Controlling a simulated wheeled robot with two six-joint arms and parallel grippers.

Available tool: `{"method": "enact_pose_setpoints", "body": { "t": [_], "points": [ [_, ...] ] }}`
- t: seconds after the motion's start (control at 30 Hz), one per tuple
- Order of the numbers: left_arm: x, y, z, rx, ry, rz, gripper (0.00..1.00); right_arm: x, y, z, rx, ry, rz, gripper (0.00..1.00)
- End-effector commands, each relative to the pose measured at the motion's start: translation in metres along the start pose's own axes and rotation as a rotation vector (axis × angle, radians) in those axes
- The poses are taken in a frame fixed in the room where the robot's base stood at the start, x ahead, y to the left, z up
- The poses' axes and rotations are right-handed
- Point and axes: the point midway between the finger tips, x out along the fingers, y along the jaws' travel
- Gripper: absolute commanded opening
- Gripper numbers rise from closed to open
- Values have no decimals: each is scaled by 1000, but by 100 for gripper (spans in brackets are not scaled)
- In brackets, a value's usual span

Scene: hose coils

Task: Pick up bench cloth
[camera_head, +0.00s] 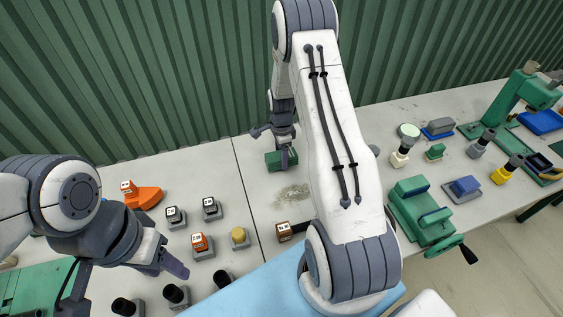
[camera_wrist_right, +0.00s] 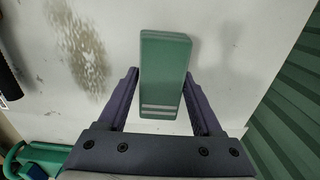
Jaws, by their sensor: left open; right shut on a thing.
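The bench cloth looks like a green folded block with pale stripes near one end. It lies at the back of the grey bench in the head view (camera_head: 275,160), partly hidden by my right gripper (camera_head: 279,148). In the right wrist view the cloth (camera_wrist_right: 165,70) sits between the two fingers of my right gripper (camera_wrist_right: 161,92), which is shut on it. Whether it is clear of the bench I cannot tell. My left gripper (camera_head: 165,262) is open and empty, over the left part of the bench, away from the cloth.
Several small labelled blocks and knobs stand left of centre, with an orange piece (camera_head: 145,197) behind them. A light blue mat (camera_head: 255,292) lies in front. A green vise (camera_head: 425,212) stands on the right. A dark stain (camera_head: 292,195) marks the bench near the cloth. A green corrugated wall closes the back.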

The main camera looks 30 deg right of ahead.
Motion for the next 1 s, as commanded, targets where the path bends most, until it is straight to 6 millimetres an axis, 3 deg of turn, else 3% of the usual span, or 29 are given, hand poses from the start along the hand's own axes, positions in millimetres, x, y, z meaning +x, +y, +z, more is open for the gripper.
{"method": "enact_pose_setpoints", "body": {
  "t": [0.07, 0.3, 0.5, 0.7, 1.0],
  "points": [
    [13, -1, 1, 0, 0, 0, 50, -15, -2, 0, 0, 1, -10, 11],
    [29, -2, 2, 2, 0, 0, 50, -46, 52, -22, 4, 1, -5, 11],
    [39, -3, 2, 2, 0, 0, 50, -68, 86, -35, 3, 1, -4, 11],
    [42, -3, 2, 2, 0, 0, 50, -81, 104, -42, 2, 1, -3, 11],
    [42, -3, 2, 2, 0, 0, 50, -84, 108, -43, -1, 0, -1, 11]
  ]
}}
